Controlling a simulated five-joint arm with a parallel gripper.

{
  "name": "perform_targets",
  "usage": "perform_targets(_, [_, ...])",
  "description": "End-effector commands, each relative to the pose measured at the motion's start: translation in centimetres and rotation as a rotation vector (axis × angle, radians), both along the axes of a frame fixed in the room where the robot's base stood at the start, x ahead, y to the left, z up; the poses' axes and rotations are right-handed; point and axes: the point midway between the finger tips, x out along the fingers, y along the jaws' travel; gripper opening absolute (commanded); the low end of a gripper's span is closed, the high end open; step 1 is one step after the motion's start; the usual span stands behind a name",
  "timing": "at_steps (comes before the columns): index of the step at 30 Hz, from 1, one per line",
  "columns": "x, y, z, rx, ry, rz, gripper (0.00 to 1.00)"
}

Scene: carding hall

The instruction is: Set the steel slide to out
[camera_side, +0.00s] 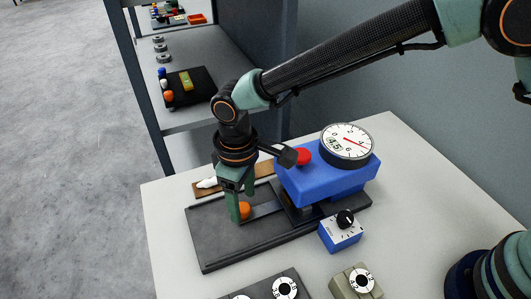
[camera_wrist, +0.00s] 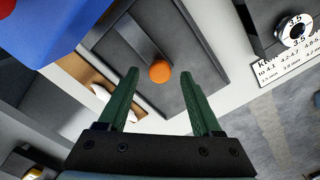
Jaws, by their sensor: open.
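The steel slide (camera_side: 266,209) is a flat grey bar on a dark base plate (camera_side: 213,240), running out from under a blue block. It carries an orange ball knob (camera_side: 244,210) at its outer end. In the wrist view the slide (camera_wrist: 143,38) ends at the knob (camera_wrist: 159,71). My gripper (camera_side: 238,208) points down at the knob with green fingers apart. In the wrist view my gripper (camera_wrist: 160,75) has a finger on either side of the knob, with gaps showing. Contact is not visible. The slide's inner end is hidden by the block.
The blue block (camera_side: 318,184) carries a round dial gauge (camera_side: 347,143) and a red button (camera_side: 303,157). A small blue box (camera_side: 341,236) with a black knob stands in front. A brown board (camera_side: 264,170) with a white item lies behind. Dial-topped blocks stand at the front edge.

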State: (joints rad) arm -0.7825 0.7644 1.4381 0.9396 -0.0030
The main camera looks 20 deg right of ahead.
Motion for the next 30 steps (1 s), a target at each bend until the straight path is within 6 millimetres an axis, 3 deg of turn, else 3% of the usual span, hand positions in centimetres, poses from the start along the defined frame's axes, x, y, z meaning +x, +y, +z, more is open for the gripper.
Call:
perform_targets(4, [-0.02,-0.02,-1.06,-0.001,0.001,0.0,0.66])
perform_targets(13, [0.01,0.01,-1.25,0.001,-0.001,0.0,0.66])
perform_targets(14, [0.0,0.0,-1.25,0.001,-0.001,0.0,0.62])
perform_targets(18, [0.0,0.0,-1.23,0.001,-0.001,0.0,0.09])
perform_targets(19, [0.01,0.01,-1.23,0.001,-0.001,0.0,0.0])
perform_targets(30, [0.01,0.0,-1.19,0.001,-0.001,0.0,0.0])
